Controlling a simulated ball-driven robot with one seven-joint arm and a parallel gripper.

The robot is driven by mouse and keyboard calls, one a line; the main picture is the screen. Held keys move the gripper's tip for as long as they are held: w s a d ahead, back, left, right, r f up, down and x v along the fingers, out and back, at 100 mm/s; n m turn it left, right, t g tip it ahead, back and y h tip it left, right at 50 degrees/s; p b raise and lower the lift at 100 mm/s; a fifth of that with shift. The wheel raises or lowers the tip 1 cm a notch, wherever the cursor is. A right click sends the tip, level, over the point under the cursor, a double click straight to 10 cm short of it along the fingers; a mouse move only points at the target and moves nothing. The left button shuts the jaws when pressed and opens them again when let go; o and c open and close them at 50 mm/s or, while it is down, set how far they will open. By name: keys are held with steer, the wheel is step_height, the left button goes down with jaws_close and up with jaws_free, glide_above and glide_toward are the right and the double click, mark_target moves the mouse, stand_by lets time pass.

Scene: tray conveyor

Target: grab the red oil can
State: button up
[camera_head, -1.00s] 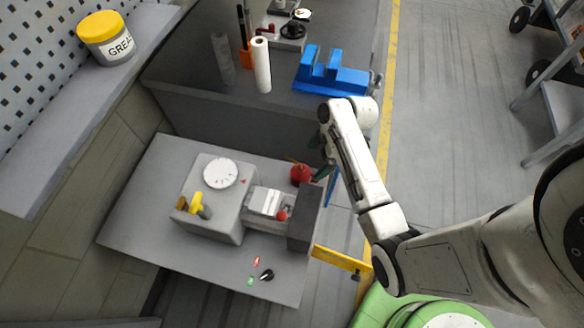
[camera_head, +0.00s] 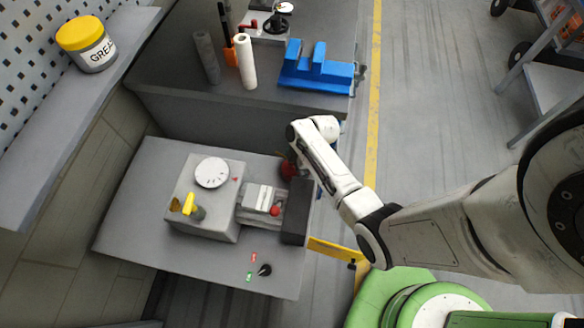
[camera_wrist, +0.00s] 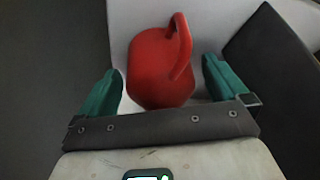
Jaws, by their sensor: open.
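The red oil can (camera_wrist: 155,72) stands between the two green fingers of my gripper (camera_wrist: 163,88) in the wrist view, its handle toward the right. The fingers are open, with gaps on both sides of the can; the right gap looks wider at the body. In the head view the red oil can (camera_head: 288,169) shows only in part beside my arm, at the back right of the grey machine table. My arm covers most of the gripper there.
A grey machine (camera_head: 205,205) with a white dial stands left of the can. A dark block (camera_head: 296,211) sits close in front of it. A blue vise (camera_head: 316,72) and a white roll (camera_head: 245,62) stand on the bench behind. A yellow bar (camera_head: 335,249) juts out at the table's right.

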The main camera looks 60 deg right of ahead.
steer(key=shift+f, duration=0.15)
steer(key=shift+c, duration=0.5)
steer(key=c, duration=1.1)
